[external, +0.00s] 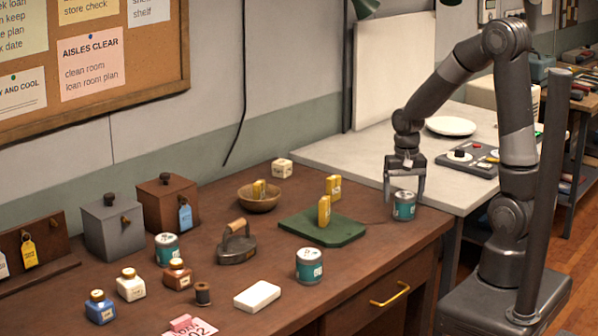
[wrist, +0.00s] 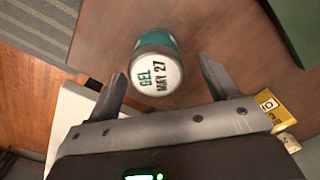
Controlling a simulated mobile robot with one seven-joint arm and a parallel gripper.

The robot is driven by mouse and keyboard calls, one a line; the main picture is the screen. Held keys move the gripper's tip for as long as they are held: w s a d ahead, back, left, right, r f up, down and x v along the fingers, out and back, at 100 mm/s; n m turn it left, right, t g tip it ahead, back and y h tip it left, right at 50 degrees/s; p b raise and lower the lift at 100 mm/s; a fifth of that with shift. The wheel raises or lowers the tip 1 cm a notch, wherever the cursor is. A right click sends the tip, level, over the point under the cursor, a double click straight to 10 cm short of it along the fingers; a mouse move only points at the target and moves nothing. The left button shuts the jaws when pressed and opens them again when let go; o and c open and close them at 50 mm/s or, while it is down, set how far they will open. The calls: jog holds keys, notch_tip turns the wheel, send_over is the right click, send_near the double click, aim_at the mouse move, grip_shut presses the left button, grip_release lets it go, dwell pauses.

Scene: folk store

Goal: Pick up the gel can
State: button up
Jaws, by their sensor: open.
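The gel can (wrist: 158,62) has a teal side and a pale top lettered "GEL MAY 27" in the wrist view. In the external view the gel can (external: 404,208) stands upright near the right end of the brown desk. My gripper (external: 404,193) points down over it with fingers open, one on either side in the picture. In the wrist view my gripper (wrist: 163,70) has its open fingers left and right of the can, which appears near the fingertips. I cannot tell whether a finger touches it.
Similar teal cans stand at the desk's front (external: 309,266) and left (external: 167,249). A green board (external: 322,232) with yellow blocks lies left of my gripper. An iron (external: 237,243) and a bowl (external: 259,202) stand farther left. A pale table (external: 350,160) adjoins behind.

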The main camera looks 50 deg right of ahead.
aim_at(404, 206)
notch_tip(404, 206, down, 4)
jog(key=shift+s+d+f, duration=0.1)
jog(key=shift+s+f, duration=0.05)
jog(key=c, duration=1.1)
jog(key=shift+c, duration=0.2)
